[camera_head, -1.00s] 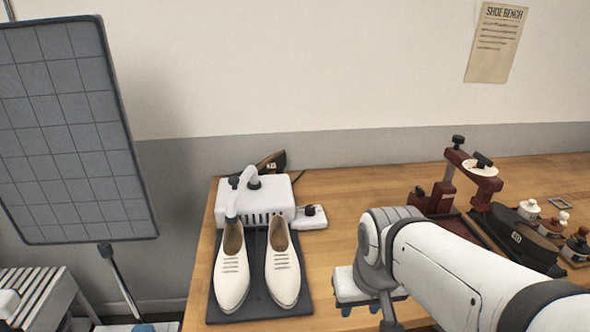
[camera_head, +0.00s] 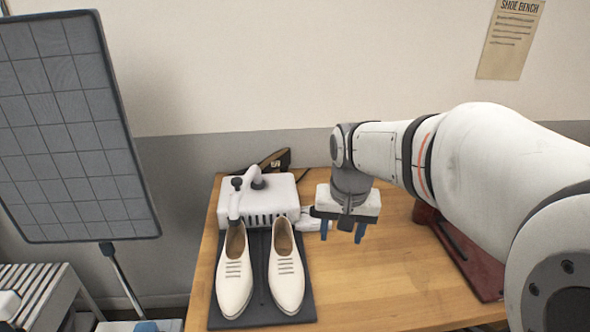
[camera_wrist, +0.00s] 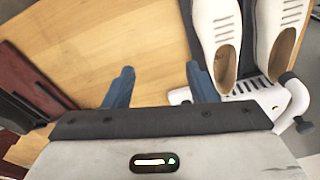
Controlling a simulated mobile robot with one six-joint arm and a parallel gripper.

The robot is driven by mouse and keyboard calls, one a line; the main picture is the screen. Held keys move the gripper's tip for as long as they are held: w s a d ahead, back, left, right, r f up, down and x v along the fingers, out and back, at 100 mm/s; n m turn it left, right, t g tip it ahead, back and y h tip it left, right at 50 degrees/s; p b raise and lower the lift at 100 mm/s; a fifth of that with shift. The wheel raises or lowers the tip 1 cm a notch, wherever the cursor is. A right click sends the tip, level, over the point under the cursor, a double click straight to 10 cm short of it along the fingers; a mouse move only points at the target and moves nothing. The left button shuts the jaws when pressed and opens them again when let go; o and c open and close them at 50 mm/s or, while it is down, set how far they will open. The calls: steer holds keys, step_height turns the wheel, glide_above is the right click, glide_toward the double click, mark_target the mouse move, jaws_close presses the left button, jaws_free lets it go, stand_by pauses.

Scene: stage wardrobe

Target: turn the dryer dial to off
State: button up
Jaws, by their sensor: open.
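The white shoe dryer (camera_head: 282,194) stands at the back of the bench, with a vented front and a bent white hose. A small white control box (camera_head: 312,224) sits at its right. Its dark dial is hidden behind my gripper in the head view, and I cannot make it out in the wrist view. My gripper (camera_head: 343,232) is open and empty, its blue fingers pointing down, just right of the control box. In the wrist view, my gripper (camera_wrist: 159,72) shows its fingers spread over bare wood, with part of the dryer (camera_wrist: 248,92) at the right.
Two white shoes (camera_head: 233,272) (camera_head: 286,272) stand on a dark mat (camera_head: 262,312) in front of the dryer. A dark red stand (camera_head: 470,258) is on the right, partly behind my arm. The bench (camera_head: 375,285) between is clear. A grey gridded panel (camera_head: 75,130) stands at the left.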

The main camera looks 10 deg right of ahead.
steer(key=w+f+m, duration=0.2)
steer(key=w, duration=0.6)
steer(key=w+f+m+g+p, duration=0.1)
steer(key=w+f+m, duration=0.1)
steer(key=w, duration=0.7)
steer(key=w+a+f+m+g+p, duration=0.1)
steer(key=w+f+m, duration=0.1)
steer(key=w, duration=0.7)
steer(key=shift+m, duration=0.4)
steer(key=shift+w+f, duration=0.25)
steer(key=shift+f, duration=0.4)
step_height(320, 180, down, 7)
steer(key=shift+s+d+p, duration=0.15)
steer(key=shift+p, duration=0.3)
steer(key=c, duration=1)
